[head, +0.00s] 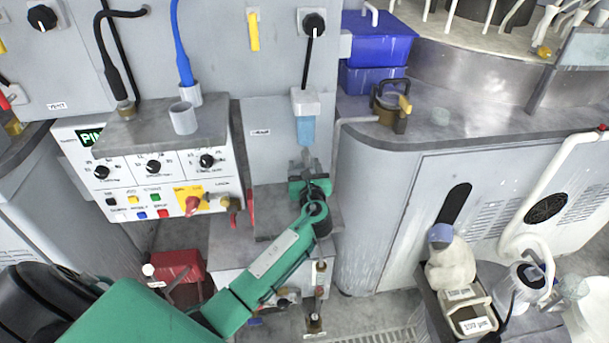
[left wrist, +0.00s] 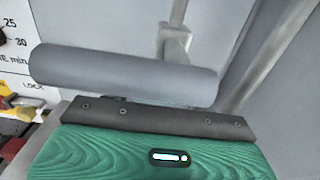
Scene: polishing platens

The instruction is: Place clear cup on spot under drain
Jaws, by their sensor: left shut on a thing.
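My left gripper (head: 306,160) reaches in front of the grey machine panel at the middle. It is shut on what looks like the clear cup (head: 305,131), pale blue and see-through, upright at its fingertips. The cup is just below a white block with a dark rod (head: 305,102), which looks like the drain. I cannot tell whether they touch. In the left wrist view, a smooth grey cylinder (left wrist: 120,75) lies across the front of the gripper's black plate. The fingertips are hidden there. The spot under the drain cannot be made out. My right gripper is not in view.
A control box (head: 153,168) with a grey cup (head: 183,118) on top stands left. A thin white pipe (head: 337,150) runs close right of my gripper.

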